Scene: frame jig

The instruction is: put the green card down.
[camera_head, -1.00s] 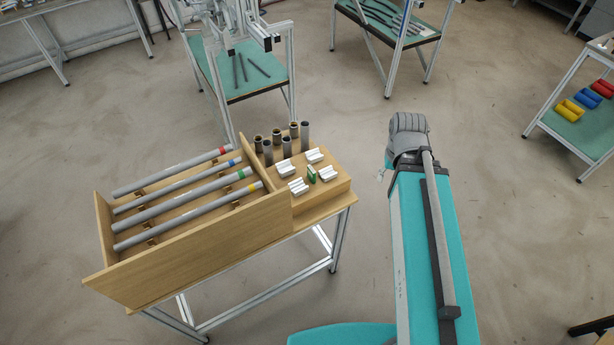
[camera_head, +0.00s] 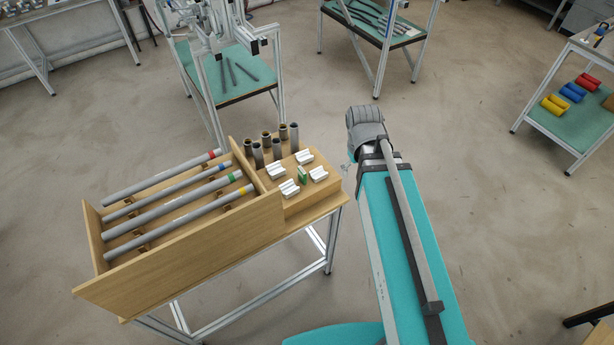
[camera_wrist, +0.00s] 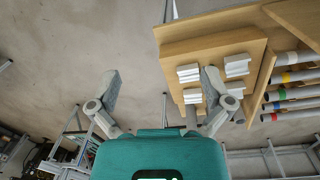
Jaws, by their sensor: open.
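The green card (camera_head: 303,174) is a small upright green piece among white grooved blocks (camera_head: 289,188) on the wooden stand's right-hand step. I cannot make out the green card in the wrist view. In the head view my arm is to the right of the stand, apart from the card; the fingers are not clear there.
The wooden stand (camera_head: 190,255) holds several grey tubes with coloured bands. Short upright tubes (camera_head: 278,150) stand behind the white blocks. A table with red, blue and yellow pieces (camera_head: 555,105) is at the right. Open floor (camera_head: 480,190) lies right of my arm.

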